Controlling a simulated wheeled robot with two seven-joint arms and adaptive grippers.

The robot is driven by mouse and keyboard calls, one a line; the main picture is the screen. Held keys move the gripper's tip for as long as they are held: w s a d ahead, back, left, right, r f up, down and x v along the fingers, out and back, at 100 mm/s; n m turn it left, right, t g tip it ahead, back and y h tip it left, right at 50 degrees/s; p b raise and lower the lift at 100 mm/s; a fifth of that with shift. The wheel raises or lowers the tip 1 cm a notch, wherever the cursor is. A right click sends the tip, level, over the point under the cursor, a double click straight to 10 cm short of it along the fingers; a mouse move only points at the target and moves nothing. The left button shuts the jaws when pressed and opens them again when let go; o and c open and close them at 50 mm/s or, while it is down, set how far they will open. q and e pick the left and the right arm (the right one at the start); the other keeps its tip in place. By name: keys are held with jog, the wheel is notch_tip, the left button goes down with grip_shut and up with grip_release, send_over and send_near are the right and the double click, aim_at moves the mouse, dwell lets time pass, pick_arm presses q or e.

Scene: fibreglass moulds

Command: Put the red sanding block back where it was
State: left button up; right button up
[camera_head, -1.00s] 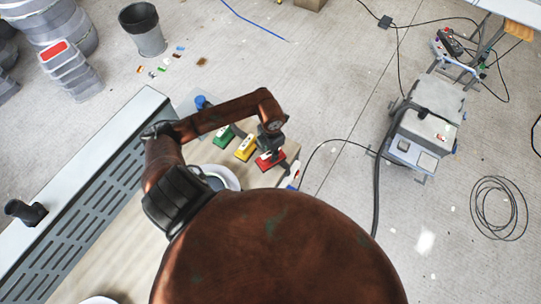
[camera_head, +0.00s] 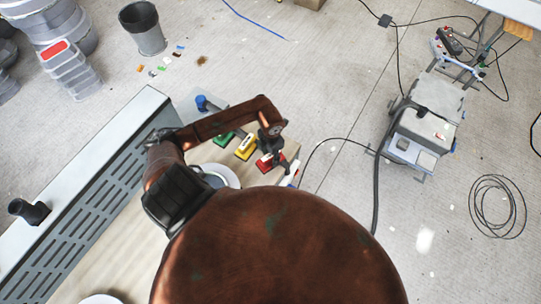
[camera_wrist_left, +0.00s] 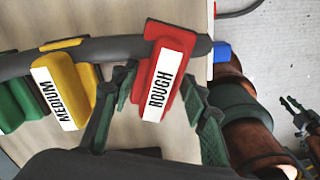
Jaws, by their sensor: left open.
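The red sanding block (camera_wrist_left: 162,75), labelled ROUGH, stands at the table edge in the left wrist view. It also shows in the head view (camera_head: 264,165), partly covered by my arm. My left gripper (camera_wrist_left: 158,110) is open, with one green finger on each side of the block. I cannot tell whether either finger touches it. In the head view my left gripper (camera_head: 272,152) is over the block. A small dark claw (camera_wrist_left: 298,113) at the right of the wrist view seems to be my right gripper; its jaws are too small to judge.
The yellow block (camera_wrist_left: 68,85), labelled MEDIUM, and a green block (camera_wrist_left: 18,98) stand in a row left of the red one. A dark grey bar (camera_wrist_left: 115,47) runs along the row. A slotted grey bench (camera_head: 100,190) lies left of the wooden table (camera_head: 118,262).

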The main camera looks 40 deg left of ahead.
pick_arm(q)
jog(key=shift+r, duration=0.6)
notch_tip(320, 180, up, 11)
jog(key=b, duration=0.2)
jog(key=shift+r, duration=0.1)
jog(key=shift+c, duration=0.3)
